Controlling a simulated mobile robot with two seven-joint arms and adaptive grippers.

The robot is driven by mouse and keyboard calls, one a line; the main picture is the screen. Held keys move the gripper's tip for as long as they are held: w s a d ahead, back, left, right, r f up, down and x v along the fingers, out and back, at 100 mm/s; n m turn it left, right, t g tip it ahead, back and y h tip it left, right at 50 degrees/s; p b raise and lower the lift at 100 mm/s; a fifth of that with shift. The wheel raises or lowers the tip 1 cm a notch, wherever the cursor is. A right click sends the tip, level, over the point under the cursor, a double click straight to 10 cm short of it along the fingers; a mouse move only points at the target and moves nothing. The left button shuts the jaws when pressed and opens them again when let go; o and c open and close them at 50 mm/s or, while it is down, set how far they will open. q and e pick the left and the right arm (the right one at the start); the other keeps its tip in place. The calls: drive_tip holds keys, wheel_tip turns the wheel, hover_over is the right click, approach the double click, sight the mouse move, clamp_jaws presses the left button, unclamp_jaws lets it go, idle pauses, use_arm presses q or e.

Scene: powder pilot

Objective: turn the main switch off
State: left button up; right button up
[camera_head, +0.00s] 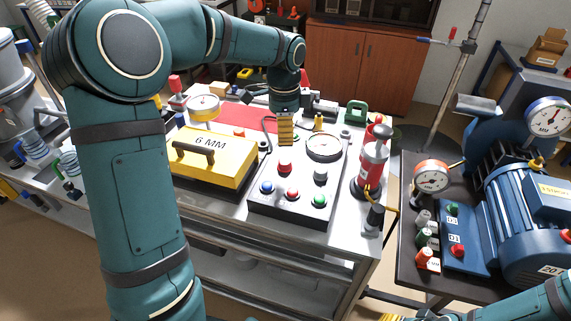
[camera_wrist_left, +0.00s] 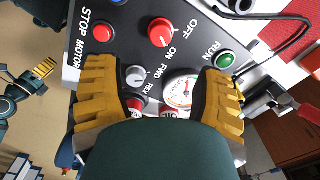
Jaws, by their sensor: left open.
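A dark panel fills the left wrist view. On it a red knob (camera_wrist_left: 161,32) sits beside the words OFF and ON, its white mark seeming to face ON. My left gripper (camera_head: 285,142) points down over the box's back edge. Its yellow fingers are apart and empty, with the knob ahead of them in the wrist view. My right gripper (camera_wrist_left: 44,68) shows small at the left of the wrist view; its jaws are unclear.
The wrist view also shows a red STOP button (camera_wrist_left: 103,33), a green RUN button (camera_wrist_left: 224,60) and a grey FWD/REV knob (camera_wrist_left: 136,75). A gauge (camera_head: 324,147) is on the box. A yellow block (camera_head: 214,160) stands left of it, a red cylinder (camera_head: 372,165) right.

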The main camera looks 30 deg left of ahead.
sight(285, 161)
use_arm(q)
wheel_tip(285, 161, down, 11)
drive_tip(key=shift+w+f+b, duration=0.1)
drive_tip(key=shift+f+b, duration=0.05)
drive_tip(key=shift+b, duration=1.05)
clamp_jaws()
